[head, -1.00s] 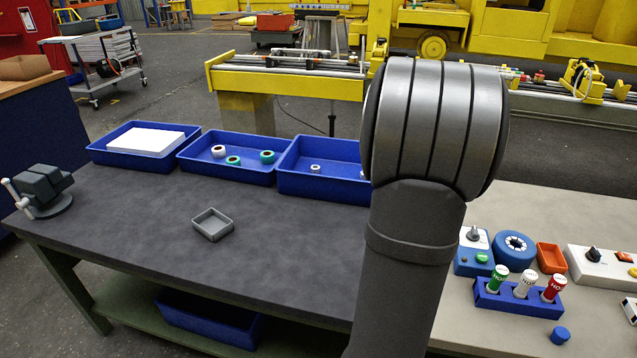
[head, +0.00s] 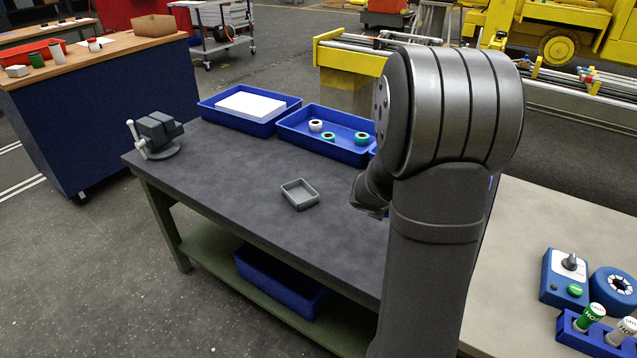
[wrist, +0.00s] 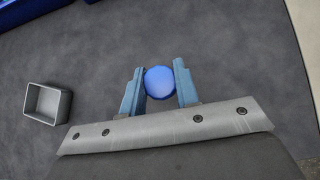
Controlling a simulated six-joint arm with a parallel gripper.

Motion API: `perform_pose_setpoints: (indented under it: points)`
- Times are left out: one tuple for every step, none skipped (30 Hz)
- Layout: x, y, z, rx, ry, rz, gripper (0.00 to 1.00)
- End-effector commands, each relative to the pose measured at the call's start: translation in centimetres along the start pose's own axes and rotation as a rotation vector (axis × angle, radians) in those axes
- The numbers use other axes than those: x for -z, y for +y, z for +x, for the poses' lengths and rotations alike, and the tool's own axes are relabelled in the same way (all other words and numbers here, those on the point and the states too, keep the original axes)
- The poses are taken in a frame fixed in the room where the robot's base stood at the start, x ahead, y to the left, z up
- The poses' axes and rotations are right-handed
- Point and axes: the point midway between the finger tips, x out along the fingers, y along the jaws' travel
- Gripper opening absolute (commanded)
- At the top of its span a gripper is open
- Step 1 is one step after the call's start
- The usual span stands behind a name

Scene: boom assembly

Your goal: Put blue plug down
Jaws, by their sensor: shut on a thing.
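The blue plug (wrist: 159,82) shows as a round blue piece in the wrist view. My gripper (wrist: 160,88) is shut on it, with one blue finger on each side. The dark grey table top (wrist: 215,40) lies below; the height of the plug above it cannot be told. A small grey square tray (wrist: 47,104) sits to the left of my gripper in the wrist view, and it also shows empty on the table in the head view (head: 300,194). In the head view my arm hides the fingers and the plug.
Blue bins (head: 249,109) stand along the table's back edge. A grey vise (head: 156,136) is at the left corner. To the right, a pale table (head: 540,215) bears a control box (head: 563,278) and a blue rack (head: 596,335) with labelled cylinders. The dark table's middle is largely clear.

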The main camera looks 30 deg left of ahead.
Motion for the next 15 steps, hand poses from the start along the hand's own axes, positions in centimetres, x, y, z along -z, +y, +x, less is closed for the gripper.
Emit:
perform_pose_setpoints:
  points:
    - [0.5,1.1,0.3,-0.004,0.001,-0.006,0.07]
    - [0.8,1.6,0.6,-0.003,0.002,-0.007,0.07]
    - [1.2,2.5,0.9,-0.003,0.002,-0.007,0.07]
    - [1.5,3.2,1.3,-0.003,0.003,-0.008,0.07]
    - [1.8,4.0,1.5,-0.004,0.002,-0.007,0.07]
    - [2.3,4.9,1.9,-0.002,0.002,-0.007,0.07]
    - [2.6,5.5,2.2,-0.002,0.002,-0.006,0.07]
    - [2.9,6.3,2.5,-0.003,0.002,-0.006,0.07]
    - [3.3,7.1,2.8,-0.002,0.002,-0.005,0.07]
    - [3.5,7.7,3.1,-0.002,0.002,-0.005,0.07]
    - [3.8,8.3,3.3,-0.002,0.001,-0.004,0.07]
    - [4.1,8.9,3.6,-0.001,0.002,-0.004,0.07]
    - [4.3,9.4,3.8,-0.002,0.001,-0.003,0.07]
    - [4.4,9.8,3.9,-0.002,0.0,-0.003,0.07]
    - [4.6,10.2,4.1,0.0,0.001,-0.002,0.07]
